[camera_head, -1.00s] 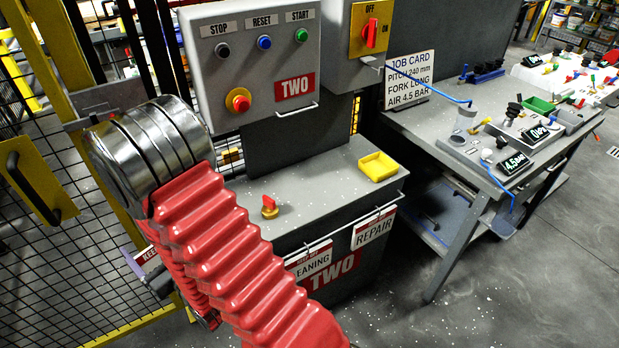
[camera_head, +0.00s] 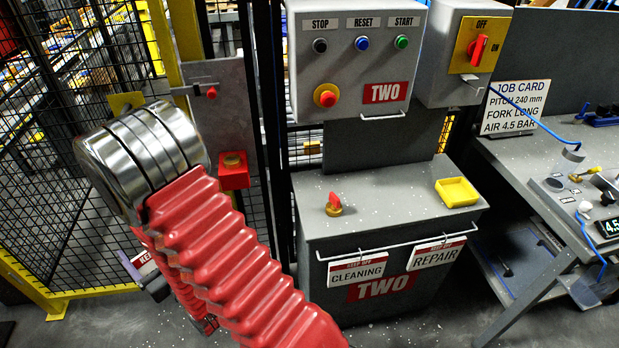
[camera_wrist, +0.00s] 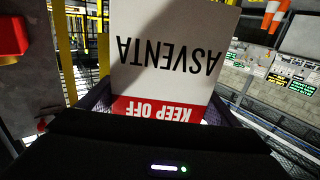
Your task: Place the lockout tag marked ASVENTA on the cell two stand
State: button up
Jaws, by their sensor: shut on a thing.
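The ASVENTA tag (camera_wrist: 165,50) fills the upper middle of the wrist view, upside down, white with a red KEEP OFF band. My gripper (camera_head: 148,272) is shut on it; in the head view my red-sleeved arm hides most of the gripper, and only a sliver of the tag (camera_head: 142,259) shows. The cell two stand (camera_head: 385,218) is a grey cabinet marked TWO, right of my gripper. Its front rail (camera_head: 397,245) carries a CLEANING tag (camera_head: 358,270) and a REPAIR tag (camera_head: 437,254). My gripper and the held tag are apart from the stand.
A red-handled valve (camera_head: 334,204) and a yellow tray (camera_head: 457,192) sit on the stand's top. The control box (camera_head: 350,65) rises behind. A mesh fence (camera_head: 70,170) is at left, a workbench (camera_head: 530,170) at right. Floor before the stand looks clear.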

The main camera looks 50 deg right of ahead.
aim_at(414, 195)
jog(key=u, duration=0.55)
jog(key=k, duration=1.2)
jog(key=z, duration=1.1)
jog(key=i, duration=0.3)
jog(key=z, duration=0.2)
